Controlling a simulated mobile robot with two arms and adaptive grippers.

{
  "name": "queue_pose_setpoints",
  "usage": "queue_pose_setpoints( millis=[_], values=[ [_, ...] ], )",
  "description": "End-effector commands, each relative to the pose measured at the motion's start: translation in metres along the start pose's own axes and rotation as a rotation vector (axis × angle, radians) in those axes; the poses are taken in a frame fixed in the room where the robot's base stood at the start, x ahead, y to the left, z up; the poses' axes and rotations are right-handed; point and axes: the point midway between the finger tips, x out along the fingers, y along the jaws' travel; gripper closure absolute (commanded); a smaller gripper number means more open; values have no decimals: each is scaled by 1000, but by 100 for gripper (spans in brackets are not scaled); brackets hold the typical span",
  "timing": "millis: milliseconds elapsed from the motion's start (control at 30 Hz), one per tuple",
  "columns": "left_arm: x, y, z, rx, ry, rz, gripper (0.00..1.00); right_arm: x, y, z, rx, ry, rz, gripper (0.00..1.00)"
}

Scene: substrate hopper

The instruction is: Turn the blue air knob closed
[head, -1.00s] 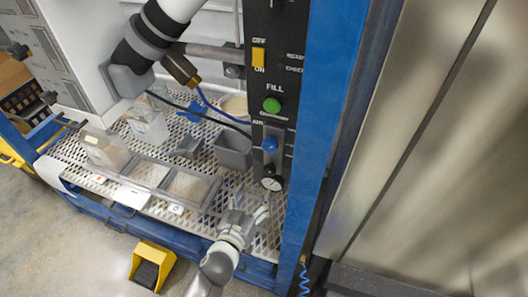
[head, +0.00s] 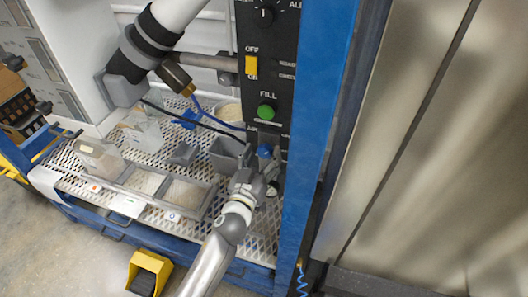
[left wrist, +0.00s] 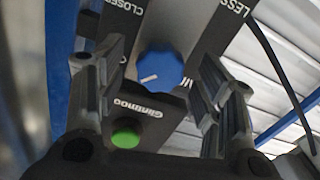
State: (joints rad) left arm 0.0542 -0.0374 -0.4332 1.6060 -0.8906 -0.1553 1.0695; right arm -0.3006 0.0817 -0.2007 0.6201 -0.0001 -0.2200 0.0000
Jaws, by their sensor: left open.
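The blue air knob (head: 265,150) is on the lower part of the black control panel (head: 262,88), below the green button. In the left wrist view the knob (left wrist: 160,68) is round, with a short white pointer line, near lettering that reads "CLOSED" on its left. My left gripper (head: 258,167) is at the knob, its body hiding the gauge and panel part below. In the left wrist view the open fingers (left wrist: 163,58) stand on either side of the knob, with visible gaps; I cannot tell whether they touch it. My right gripper is not in view.
The green FILL button (head: 267,112) and yellow switch (head: 251,66) sit above the knob. A blue post (head: 318,120) borders the panel on the right. Grey bins (head: 190,192) and clear containers (head: 100,158) stand on the perforated shelf to the left. A dark hose crosses nearby.

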Motion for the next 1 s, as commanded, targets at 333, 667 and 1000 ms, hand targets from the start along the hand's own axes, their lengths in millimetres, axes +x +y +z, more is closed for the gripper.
queue_pose_setpoints(
  millis=[333, 667, 1000],
  values=[
    [15, 0, 0, 0, 0, 0, 38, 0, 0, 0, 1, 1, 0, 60],
    [15, 0, 0, 0, 0, 0, 59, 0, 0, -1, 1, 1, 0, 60],
    [15, 0, 0, 5, -1, 0, 84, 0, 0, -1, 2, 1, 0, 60]
  ],
)
